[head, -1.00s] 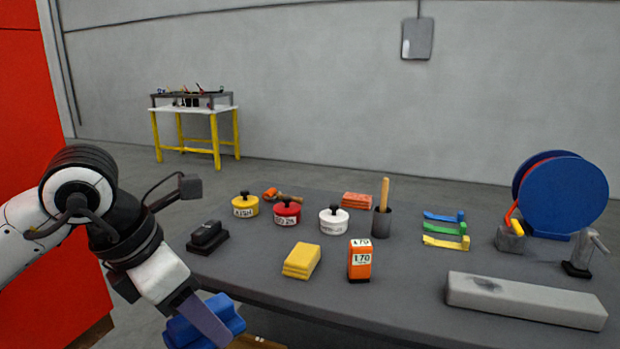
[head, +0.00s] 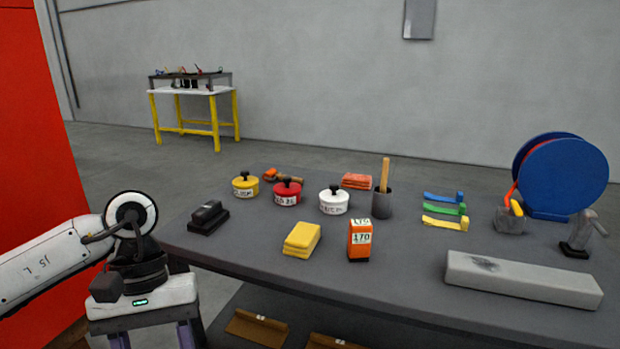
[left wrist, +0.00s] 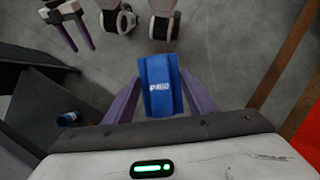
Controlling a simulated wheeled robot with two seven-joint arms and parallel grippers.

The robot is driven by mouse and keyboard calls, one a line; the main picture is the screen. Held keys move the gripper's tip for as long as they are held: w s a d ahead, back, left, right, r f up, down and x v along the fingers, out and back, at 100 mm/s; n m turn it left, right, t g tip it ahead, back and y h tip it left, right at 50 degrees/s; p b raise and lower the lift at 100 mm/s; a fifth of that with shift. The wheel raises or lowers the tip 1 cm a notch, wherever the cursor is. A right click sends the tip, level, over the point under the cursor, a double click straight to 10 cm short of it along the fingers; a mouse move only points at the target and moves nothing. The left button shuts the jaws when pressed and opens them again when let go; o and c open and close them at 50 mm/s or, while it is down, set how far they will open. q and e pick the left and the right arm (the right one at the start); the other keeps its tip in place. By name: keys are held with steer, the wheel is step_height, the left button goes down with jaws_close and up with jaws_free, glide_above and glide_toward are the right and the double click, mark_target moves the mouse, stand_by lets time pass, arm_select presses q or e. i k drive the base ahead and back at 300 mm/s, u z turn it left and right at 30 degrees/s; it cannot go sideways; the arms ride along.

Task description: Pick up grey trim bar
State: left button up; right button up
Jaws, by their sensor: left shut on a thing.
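A long light-grey bar (head: 522,280) with a dark smudge lies on the right front of the dark table; it is the only long grey bar I see. My left gripper (head: 150,338) points down at the lower left, beside the table's left edge and far from the bar. In the left wrist view its purple fingers are shut on a blue block (left wrist: 160,86) with a white label. The head view does not show the block now. My right gripper (left wrist: 75,33) shows at the upper left of the left wrist view, its two fingers apart and empty.
The table (head: 400,290) also holds a yellow pad stack (head: 301,239), an orange box (head: 360,241), lidded pots (head: 334,200), coloured strips (head: 445,209) and a blue reel (head: 560,178). Brown items (head: 256,328) lie on a lower shelf. A red panel (head: 35,170) stands at left.

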mark_target(544, 284)
steer(key=k, duration=1.3)
steer(key=z, duration=0.6)
steer(key=i, duration=0.5)
steer(key=z, duration=0.6)
steer(key=i, duration=1)
steer(key=u, duration=0.5)
steer(key=k, duration=0.5)
steer(key=u, duration=0.05)
